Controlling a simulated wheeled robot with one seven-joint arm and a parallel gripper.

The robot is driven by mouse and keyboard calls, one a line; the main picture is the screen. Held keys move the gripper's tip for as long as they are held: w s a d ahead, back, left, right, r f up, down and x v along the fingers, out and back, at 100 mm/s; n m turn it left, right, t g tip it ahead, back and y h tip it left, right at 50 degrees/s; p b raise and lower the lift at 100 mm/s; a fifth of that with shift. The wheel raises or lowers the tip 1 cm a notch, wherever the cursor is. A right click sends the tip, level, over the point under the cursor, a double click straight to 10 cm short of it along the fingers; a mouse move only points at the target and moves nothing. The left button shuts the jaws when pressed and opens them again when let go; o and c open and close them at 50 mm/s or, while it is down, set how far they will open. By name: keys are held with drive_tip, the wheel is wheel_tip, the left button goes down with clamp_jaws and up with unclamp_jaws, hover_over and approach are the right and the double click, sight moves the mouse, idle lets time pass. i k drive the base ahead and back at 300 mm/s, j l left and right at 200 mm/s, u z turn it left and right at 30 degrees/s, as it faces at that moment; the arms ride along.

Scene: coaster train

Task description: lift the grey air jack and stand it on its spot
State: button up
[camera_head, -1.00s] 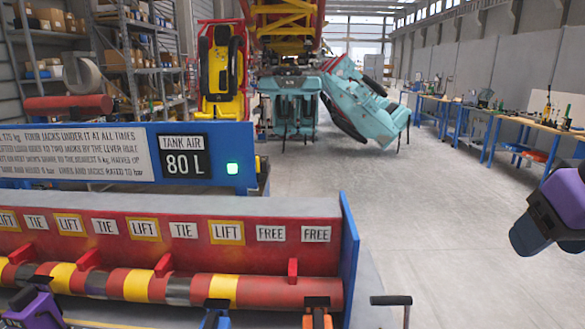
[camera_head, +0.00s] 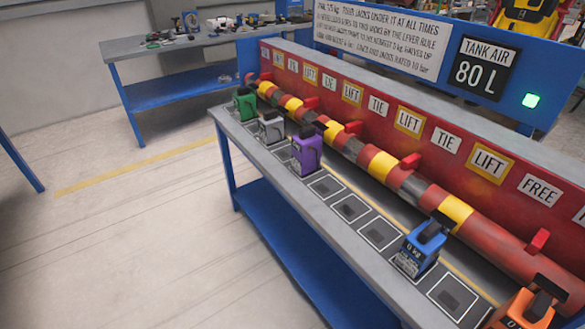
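The grey air jack (camera_head: 271,128) stands upright on the bench between a green jack (camera_head: 244,104) and a purple jack (camera_head: 306,151), near the far end of the row. Square marked spots run along the bench; several empty ones, such as this spot (camera_head: 350,208), lie between the purple jack and a blue jack (camera_head: 417,249). An orange jack (camera_head: 523,307) is cut off at the lower right. Which spot belongs to the grey jack cannot be told. My gripper is not in view.
A red, yellow and grey striped tube (camera_head: 384,165) with red lugs runs behind the jacks, below LIFT, TIE and FREE labels. A sign reads TANK AIR 80 L (camera_head: 481,67). A second blue-framed workbench (camera_head: 190,50) stands behind.

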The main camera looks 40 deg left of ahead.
sight(272, 126)
drive_tip(key=u, duration=1.5)
